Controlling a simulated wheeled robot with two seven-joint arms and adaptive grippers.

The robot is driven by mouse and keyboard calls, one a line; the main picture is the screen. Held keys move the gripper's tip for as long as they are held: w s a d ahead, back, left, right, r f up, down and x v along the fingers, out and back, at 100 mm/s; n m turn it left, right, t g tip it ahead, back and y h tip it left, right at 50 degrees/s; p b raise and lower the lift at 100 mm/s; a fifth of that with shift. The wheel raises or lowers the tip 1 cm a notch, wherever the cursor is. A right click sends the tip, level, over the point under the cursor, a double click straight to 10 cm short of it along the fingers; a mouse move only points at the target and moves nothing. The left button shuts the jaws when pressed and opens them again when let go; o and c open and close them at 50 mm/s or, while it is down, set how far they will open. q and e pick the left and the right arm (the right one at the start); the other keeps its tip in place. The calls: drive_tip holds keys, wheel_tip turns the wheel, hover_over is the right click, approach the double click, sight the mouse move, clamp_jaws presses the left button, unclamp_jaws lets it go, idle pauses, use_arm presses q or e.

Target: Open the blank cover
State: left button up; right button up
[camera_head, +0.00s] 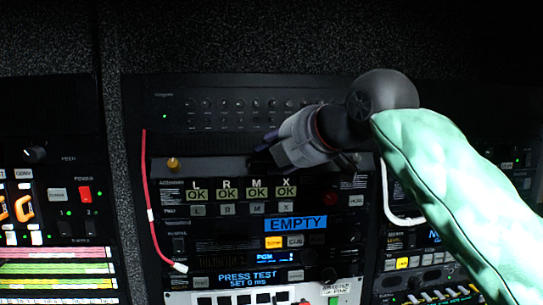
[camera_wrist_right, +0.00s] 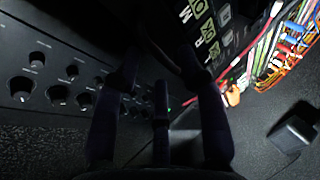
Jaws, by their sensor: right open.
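A dark grey strip (camera_head: 215,168), which looks like the blank cover, lies across the rack between the upper knob panel and the OK displays. Its right part is hidden behind my right gripper (camera_head: 264,150). I cannot tell how far the strip is tilted. My right gripper reaches in from the right, with its fingertips close to the strip's upper edge; contact is unclear. In the right wrist view its dark fingers (camera_wrist_right: 160,75) stand apart, with no clearly held object between them. The area between them is very dark. My left gripper is not in view.
A knob panel (camera_head: 235,105) sits above, with OK displays (camera_head: 240,194) and an EMPTY screen (camera_head: 296,225) below. A red cable (camera_head: 149,195) hangs at left and a white cable (camera_head: 388,205) at right. Colored cables (camera_wrist_right: 285,45) show in the wrist view.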

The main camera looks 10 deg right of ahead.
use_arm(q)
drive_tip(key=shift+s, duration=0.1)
use_arm(e)
drive_tip(key=v, duration=1)
drive_tip(key=shift+s, duration=0.15)
drive_tip(key=shift+d+r, duration=0.1)
